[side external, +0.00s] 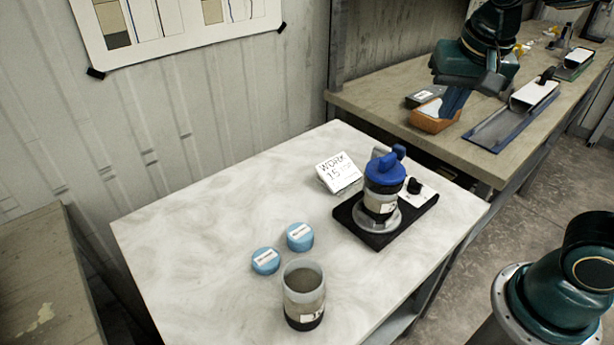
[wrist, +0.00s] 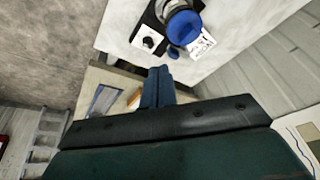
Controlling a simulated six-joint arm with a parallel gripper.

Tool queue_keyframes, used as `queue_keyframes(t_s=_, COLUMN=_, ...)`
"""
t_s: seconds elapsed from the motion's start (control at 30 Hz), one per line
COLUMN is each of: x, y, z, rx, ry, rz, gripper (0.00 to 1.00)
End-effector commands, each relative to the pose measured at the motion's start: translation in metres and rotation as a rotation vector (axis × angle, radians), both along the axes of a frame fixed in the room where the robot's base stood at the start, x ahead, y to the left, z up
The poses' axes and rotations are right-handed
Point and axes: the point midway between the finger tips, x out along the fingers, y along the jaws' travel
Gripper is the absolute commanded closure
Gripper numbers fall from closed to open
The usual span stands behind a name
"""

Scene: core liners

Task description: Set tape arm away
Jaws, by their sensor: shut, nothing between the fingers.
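A black-based device (side external: 359,229) stands at the right of the white marbled table. A clear liner (side external: 379,204) with a blue cap (side external: 385,170) stands upright on its round plate. A small blue piece (side external: 398,151) stands out beside the cap's top; I cannot tell whether it is the tape arm. A black knob (side external: 414,186) is on the device's right part. In the wrist view the blue cap (wrist: 182,24) and knob (wrist: 148,42) are at the top. My gripper (side external: 452,108) is shut and empty, with blue fingers (wrist: 157,84), away from the device over the back bench.
Two light-blue caps (side external: 300,237) (side external: 265,261) and an open filled liner (side external: 304,296) stand at the front. A white "WORK 15" card (side external: 339,172) is behind. The back bench holds an orange-brown tray (side external: 433,122) and a blue-edged rack (side external: 490,134). The table's left is clear.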

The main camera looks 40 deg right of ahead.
Motion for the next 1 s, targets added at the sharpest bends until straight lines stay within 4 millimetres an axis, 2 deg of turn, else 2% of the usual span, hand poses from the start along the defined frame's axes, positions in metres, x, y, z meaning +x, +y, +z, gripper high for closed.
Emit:
queue_keyframes(t_s=0.2, x=0.03, y=0.002, z=-0.007, rx=-0.006, ry=0.026, rz=-0.203, gripper=1.0)
queue_keyframes(t_s=0.6, x=0.077, y=0.011, z=-0.029, rx=-0.047, ry=0.034, rz=-0.572, gripper=1.0)
queue_keyframes(t_s=0.8, x=0.091, y=0.017, z=-0.039, rx=-0.069, ry=0.023, rz=-0.702, gripper=1.0)
queue_keyframes(t_s=1.0, x=0.097, y=0.019, z=-0.043, rx=-0.08, ry=0.015, rz=-0.758, gripper=1.0)
